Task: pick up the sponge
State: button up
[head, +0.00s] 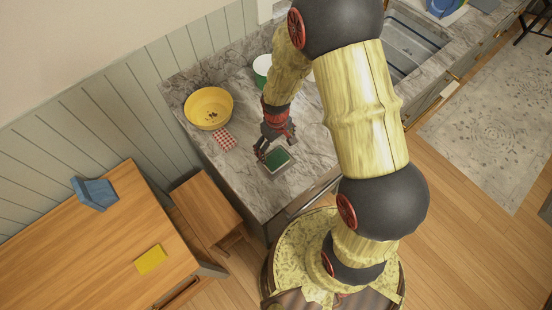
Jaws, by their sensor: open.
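A green rectangular item with a pale rim (277,160) lies on the grey marble counter (305,190) near its front corner. It looks like the sponge, though I cannot tell whether it is a sponge or a small tray. My gripper (276,147) is open just above and behind it, with its fingers pointing down toward the counter. Nothing shows between the fingers. I cannot tell whether a fingertip touches the green item. A flat yellow rectangle (151,260) lies on the wooden table, apart from my gripper; it may also be a sponge.
A yellow bowl (209,108) and a red checkered cloth (224,139) are left of my gripper on the counter. A green-and-white container (262,68) stands behind, partly hidden by my arm. A wooden table (95,235) with a blue item (94,193) and a bench (207,208) are left.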

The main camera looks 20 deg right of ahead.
aim_at(276, 159)
jog(key=shift+f+p, duration=0.5)
jog(key=shift+f, duration=3.3)
jog(key=shift+c, duration=1.1)
jog(key=c, duration=0.6)
jog(key=shift+r, duration=0.1)
jog(key=shift+r, duration=0.6)
jog(key=s+r, duration=0.4)
jog(key=s+r+b, duration=0.1)
jog(key=s+r, duration=0.2)
jog(key=s, duration=0.2)
jog(key=s+r, duration=0.4)
jog(key=s, duration=0.1)
jog(key=shift+r+b, duration=0.3)
jog(key=shift+b, duration=0.1)
